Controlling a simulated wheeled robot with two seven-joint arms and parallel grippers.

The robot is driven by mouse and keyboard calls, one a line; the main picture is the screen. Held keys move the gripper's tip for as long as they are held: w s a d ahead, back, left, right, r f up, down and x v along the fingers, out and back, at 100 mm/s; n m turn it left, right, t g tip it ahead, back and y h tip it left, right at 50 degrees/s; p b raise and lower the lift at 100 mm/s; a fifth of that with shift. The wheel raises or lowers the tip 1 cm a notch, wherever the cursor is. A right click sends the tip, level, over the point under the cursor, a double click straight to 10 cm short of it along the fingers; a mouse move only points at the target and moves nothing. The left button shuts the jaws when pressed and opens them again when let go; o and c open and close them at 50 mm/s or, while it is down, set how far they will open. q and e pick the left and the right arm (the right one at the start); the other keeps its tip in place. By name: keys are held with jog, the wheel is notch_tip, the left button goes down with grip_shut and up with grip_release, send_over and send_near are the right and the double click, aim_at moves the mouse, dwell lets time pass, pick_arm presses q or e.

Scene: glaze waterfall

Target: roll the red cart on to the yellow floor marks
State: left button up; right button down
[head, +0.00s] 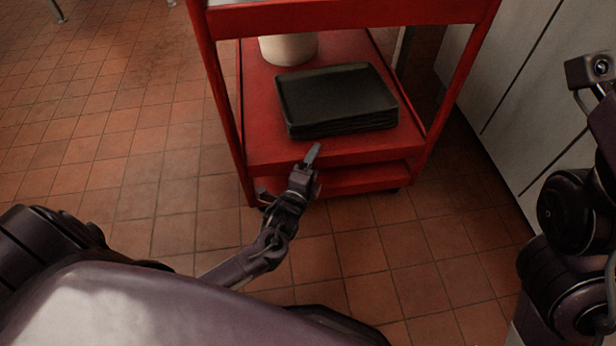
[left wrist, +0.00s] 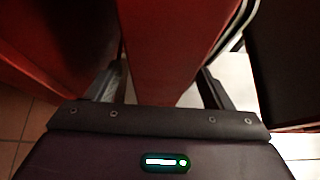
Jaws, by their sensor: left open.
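The red cart (head: 275,150) stands upright on the tiled floor in front of me, with its shelves and posts showing and its top cut off by the frame. My left gripper (head: 309,163) is at the near edge of the cart's tray-bearing shelf. In the left wrist view the gripper (left wrist: 163,92) is open, with one finger on each side of a red part of the cart (left wrist: 165,45). I cannot tell whether the fingers touch it. Part of my right arm shows at the right, but its fingers do not. No yellow floor marks are visible.
A stack of dark trays (head: 335,98) and a pale round container (head: 288,48) sit on the cart's shelf. Pale cabinet fronts (head: 530,90) stand close on the cart's right. The tiled floor (head: 110,130) to the left is open.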

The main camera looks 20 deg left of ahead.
pick_arm(q)
jog(key=shift+w+b, duration=0.4)
jog(key=shift+w, duration=0.95)
jog(key=shift+c, duration=0.3)
grip_shut()
